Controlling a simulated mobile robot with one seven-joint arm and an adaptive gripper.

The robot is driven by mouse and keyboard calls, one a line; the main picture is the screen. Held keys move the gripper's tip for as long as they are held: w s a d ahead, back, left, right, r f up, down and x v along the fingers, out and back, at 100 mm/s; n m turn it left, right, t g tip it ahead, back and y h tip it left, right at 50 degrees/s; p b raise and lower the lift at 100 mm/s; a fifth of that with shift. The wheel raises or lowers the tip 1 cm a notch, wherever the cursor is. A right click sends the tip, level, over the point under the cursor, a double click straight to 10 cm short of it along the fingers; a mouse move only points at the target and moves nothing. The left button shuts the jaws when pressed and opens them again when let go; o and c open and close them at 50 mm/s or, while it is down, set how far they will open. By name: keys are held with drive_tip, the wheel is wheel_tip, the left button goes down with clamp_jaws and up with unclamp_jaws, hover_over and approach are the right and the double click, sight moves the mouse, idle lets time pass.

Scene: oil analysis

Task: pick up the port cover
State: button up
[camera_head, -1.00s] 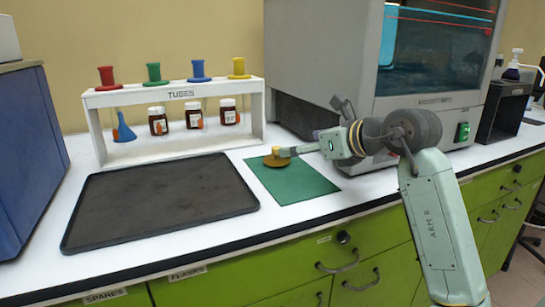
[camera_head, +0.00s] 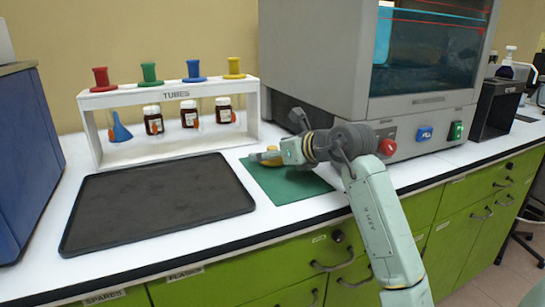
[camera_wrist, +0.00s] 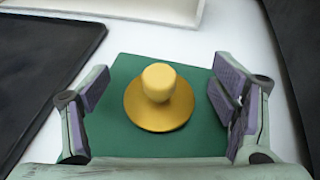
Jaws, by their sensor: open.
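The port cover is a yellow-gold disc with a round knob on top (camera_wrist: 159,98). It lies knob up on the green mat (camera_wrist: 120,72) and also shows, partly hidden by my gripper, in the head view (camera_head: 268,157). In the wrist view there is a gap between each pad and the cover. In the head view my gripper (camera_head: 283,155) is low over the mat, pointing left toward the cover.
A black tray (camera_head: 150,205) lies left of the mat. A white rack (camera_head: 165,92) with coloured-topped tubes stands behind it, with brown bottles and a blue funnel. A large grey machine (camera_head: 310,60) stands close behind my gripper. The counter's front edge is near the mat.

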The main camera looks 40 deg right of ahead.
drive_tip(key=c, duration=1.6)
